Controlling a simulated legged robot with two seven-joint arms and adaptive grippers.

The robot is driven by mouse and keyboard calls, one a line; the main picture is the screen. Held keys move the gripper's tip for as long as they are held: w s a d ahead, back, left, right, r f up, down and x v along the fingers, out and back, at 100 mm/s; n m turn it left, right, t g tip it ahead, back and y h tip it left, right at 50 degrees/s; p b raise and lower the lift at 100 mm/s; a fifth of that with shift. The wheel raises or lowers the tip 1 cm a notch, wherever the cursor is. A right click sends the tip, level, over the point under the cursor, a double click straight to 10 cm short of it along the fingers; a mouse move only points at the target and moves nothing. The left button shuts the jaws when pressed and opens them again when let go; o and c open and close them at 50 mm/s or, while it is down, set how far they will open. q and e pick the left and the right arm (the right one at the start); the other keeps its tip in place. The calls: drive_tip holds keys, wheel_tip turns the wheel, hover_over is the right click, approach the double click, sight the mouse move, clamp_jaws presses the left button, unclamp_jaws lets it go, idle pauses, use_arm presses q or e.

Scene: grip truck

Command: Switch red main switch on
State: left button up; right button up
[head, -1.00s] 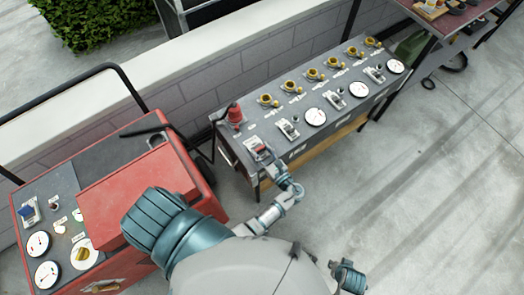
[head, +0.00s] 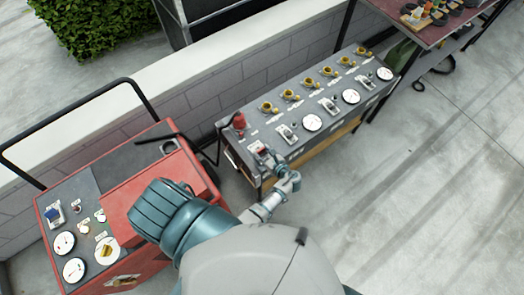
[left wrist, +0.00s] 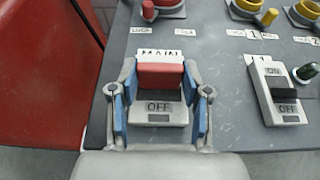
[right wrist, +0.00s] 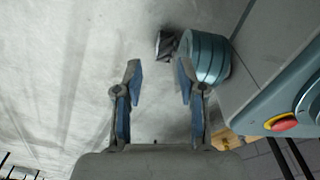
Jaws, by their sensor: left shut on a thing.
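The red main switch (left wrist: 159,75) sits on the grey panel under a "MAIN" label in the left wrist view. Its red handle is at the top of the plate, with "OFF" readable below it. My left gripper (left wrist: 158,88) is shut on the switch, a blue-padded finger at each side. In the head view the left gripper (head: 270,160) is at the near left corner of the grey panel (head: 325,98), and the switch (head: 258,147) shows just beyond it. My right gripper (right wrist: 158,82) is open and empty over the concrete floor in its wrist view.
A red knob (head: 239,121) stands behind the switch. A red generator cart (head: 140,217) stands to the left. A low wall (head: 180,98) runs behind. Open floor lies to the right.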

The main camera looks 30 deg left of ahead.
use_arm(q)
drive_tip(key=shift+r+h+p, duration=0.2)
drive_tip(key=shift+h+p, duration=0.2)
drive_tip(key=shift+p, duration=0.35)
drive_tip(key=h+p, duration=0.1)
drive_tip(key=p, duration=0.2)
drive_tip(key=a+g+h+p, duration=0.1)
drive_tip(key=h+p, duration=0.1)
drive_tip(key=p, duration=0.2)
drive_tip(key=g+h+p, duration=0.1)
drive_tip(key=p, duration=0.3)
drive_tip(key=shift+w+a+r+h, duration=0.2)
drive_tip(key=shift+w+a+h, duration=0.1)
drive_tip(key=shift+w+a, duration=0.05)
drive_tip(key=shift+a+f+g+h+p, duration=0.1)
drive_tip(key=shift+f+g+h+p, duration=0.3)
drive_tip(key=shift+p, duration=0.7)
use_arm(e)
wheel_tip(320, 180, up, 14)
drive_tip(key=s, duration=0.2)
drive_tip(key=shift+s+d, duration=0.35)
drive_tip(key=shift+d, duration=0.1)
use_arm(q)
drive_tip(key=shift+r, duration=0.1)
drive_tip(key=o, duration=1.2)
drive_tip(key=shift+w, duration=0.1)
drive_tip(key=shift+c, duration=0.2)
drive_tip(key=shift+a, duration=0.1)
use_arm(e)
drive_tip(key=shift+d, duration=0.1)
